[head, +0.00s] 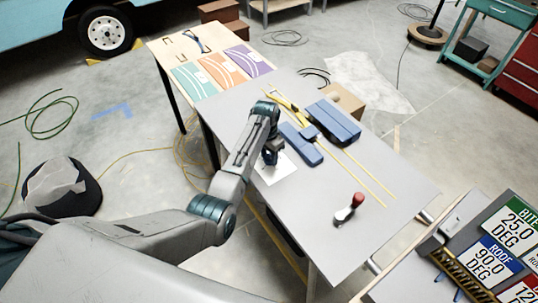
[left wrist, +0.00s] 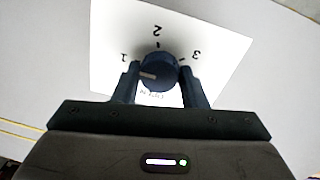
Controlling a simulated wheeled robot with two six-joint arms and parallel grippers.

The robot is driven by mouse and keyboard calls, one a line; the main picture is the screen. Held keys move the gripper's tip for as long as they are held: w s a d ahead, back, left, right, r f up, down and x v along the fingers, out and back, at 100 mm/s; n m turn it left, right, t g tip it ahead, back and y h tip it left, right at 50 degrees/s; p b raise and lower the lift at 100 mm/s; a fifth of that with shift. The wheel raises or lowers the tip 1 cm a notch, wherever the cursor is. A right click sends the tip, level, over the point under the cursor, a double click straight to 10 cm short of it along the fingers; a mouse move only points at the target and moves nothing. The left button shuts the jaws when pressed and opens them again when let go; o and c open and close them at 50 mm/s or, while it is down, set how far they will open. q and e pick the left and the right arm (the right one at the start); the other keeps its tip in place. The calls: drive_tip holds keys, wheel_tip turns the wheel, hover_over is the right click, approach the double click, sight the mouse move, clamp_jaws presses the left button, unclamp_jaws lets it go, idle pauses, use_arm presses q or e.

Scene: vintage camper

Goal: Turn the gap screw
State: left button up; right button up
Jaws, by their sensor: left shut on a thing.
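The gap screw is a dark blue round knob (left wrist: 158,72) with a pale pointer line, set on a white plate (left wrist: 110,45) marked 1, 2 and 3. The pointer line points left, a little below the mark 1. My left gripper (left wrist: 158,80) has one finger on each side of the knob and is shut on it. In the head view my left gripper (head: 270,157) reaches down to the white plate (head: 280,170) on the grey table, and the knob is mostly hidden there. My right gripper is not in view.
On the grey table (head: 390,190) lie blue blocks (head: 333,122) and yellow strips (head: 358,172) right of my left gripper. A red-knobbed lever (head: 350,207) stands nearer the front. Coloured cards (head: 222,70) lie at the far end. A bench with angle signs (head: 490,262) stands at lower right.

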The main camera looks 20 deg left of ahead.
use_arm(q)
drive_tip(key=m, duration=0.6)
drive_tip(key=shift+w+r+m, duration=0.1)
drive_tip(key=shift+w+m, duration=0.05)
drive_tip(key=shift+m, duration=0.15)
drive_tip(key=m, duration=0.3)
drive_tip(key=shift+m+y, duration=0.3)
drive_tip(key=m, duration=0.3)
drive_tip(key=shift+m, duration=0.3)
drive_tip(key=m, duration=0.4)
drive_tip(key=shift+w+d+m+y, duration=0.1)
drive_tip(key=shift+m+y, duration=0.2)
drive_tip(key=m, duration=0.3)
drive_tip(key=shift+m, duration=0.3)
drive_tip(key=m, duration=0.5)
drive_tip(key=shift+d, duration=0.1)
drive_tip(key=shift+m, duration=0.4)
drive_tip(key=o, duration=1)
drive_tip(key=shift+c, duration=0.2)
